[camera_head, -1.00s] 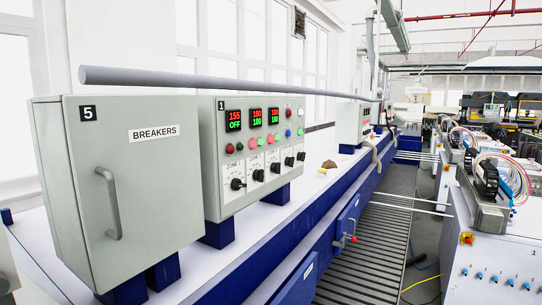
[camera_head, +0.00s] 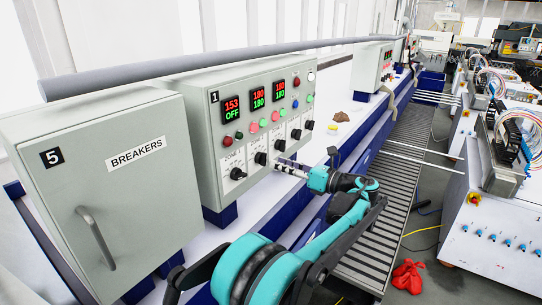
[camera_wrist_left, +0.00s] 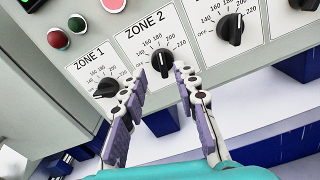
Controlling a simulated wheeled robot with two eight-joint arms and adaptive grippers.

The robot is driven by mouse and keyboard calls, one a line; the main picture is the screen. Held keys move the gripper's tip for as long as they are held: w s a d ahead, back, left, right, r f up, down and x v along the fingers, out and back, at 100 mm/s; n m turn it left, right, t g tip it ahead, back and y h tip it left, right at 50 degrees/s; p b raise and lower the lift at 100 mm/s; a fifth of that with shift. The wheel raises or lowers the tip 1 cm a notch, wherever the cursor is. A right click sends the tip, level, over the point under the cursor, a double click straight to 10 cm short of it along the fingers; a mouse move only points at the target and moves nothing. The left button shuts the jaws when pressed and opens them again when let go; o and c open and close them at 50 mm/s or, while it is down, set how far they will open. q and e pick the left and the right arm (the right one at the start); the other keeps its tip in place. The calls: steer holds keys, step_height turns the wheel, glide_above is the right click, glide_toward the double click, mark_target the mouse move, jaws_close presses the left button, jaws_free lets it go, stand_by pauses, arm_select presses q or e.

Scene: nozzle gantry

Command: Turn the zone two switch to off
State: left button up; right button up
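The zone two switch is a black rotary knob under the "ZONE 2" label (camera_wrist_left: 143,29). In the left wrist view the knob (camera_wrist_left: 163,61) sits ahead of my left gripper (camera_wrist_left: 159,74), lined up between its spread fingertips, and its mark looks near 180. In the head view the knob (camera_head: 260,158) is on the grey control box (camera_head: 205,125). My left gripper (camera_head: 281,164) reaches in beside it, open and holding nothing. I cannot tell whether a fingertip touches the knob. The second display (camera_head: 257,98) reads 180 over 180. My right gripper is out of view.
The zone 1 knob (camera_wrist_left: 106,88) and another knob (camera_wrist_left: 231,28) flank it closely. A red button (camera_wrist_left: 58,39) and a green button (camera_wrist_left: 77,23) sit above. The breakers cabinet (camera_head: 120,190) stands at left. A red cloth (camera_head: 408,277) lies on the floor.

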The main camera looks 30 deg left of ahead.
mark_target(266, 159)
arm_select(q)
steer(key=a, duration=0.4)
steer(key=shift+w+a+p, duration=0.25)
steer(key=shift+a+p, duration=0.05)
steer(key=shift+w, duration=0.1)
jaws_close()
